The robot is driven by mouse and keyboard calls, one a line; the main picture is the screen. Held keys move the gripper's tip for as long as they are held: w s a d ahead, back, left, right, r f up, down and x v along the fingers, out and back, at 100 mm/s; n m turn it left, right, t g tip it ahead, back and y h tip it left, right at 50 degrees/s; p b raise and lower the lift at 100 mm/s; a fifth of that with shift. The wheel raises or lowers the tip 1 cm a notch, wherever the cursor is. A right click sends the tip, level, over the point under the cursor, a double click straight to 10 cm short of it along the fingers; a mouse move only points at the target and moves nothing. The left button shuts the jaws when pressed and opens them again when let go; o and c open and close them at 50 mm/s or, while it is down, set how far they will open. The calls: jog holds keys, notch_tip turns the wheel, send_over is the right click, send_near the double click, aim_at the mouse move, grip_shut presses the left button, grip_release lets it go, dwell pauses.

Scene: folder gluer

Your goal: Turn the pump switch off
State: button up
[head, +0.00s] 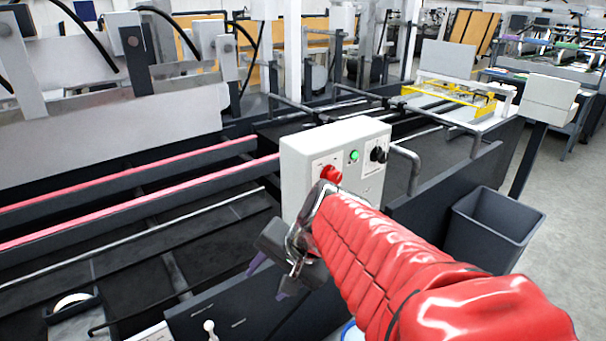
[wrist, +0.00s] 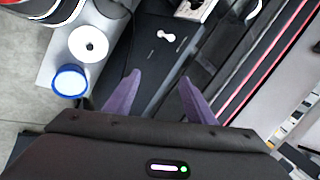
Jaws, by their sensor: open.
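A small white lever with a rounded knob (head: 209,328) stands on a dark panel at the bottom of the head view. It also shows in the wrist view (wrist: 165,36), beyond my fingertips, lying at a slant on the panel. Small print near it is unreadable, so I cannot tell if it is the pump switch. A light grey control box (head: 300,160) carries a red knob (head: 330,174), a lit green lamp (head: 353,156) and black knobs (head: 379,155). My gripper (head: 270,278), also in the wrist view (wrist: 160,78), is open and empty, apart from the lever.
Red-edged rails (head: 130,204) run along the machine at left. A dark bin (head: 492,232) stands on the floor at right. A blue-rimmed container (wrist: 70,81) and a white disc (wrist: 88,44) rest on a light surface left of my fingers.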

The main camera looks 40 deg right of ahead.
jog(key=d+m+t+y, duration=0.1)
jog(key=d+m, duration=0.4)
jog(key=m, duration=0.2)
jog(key=m+t+h, duration=0.3)
jog(key=m+t, duration=0.8)
jog(key=m, duration=0.6)
send_near(337, 178)
jog(key=s, duration=0.6)
jog(key=shift+d+f, duration=0.1)
jog(key=shift+w, duration=0.15)
jog(key=shift+w, duration=6.75)
jog(key=shift+c, duration=0.5)
jog(key=c, duration=0.9)
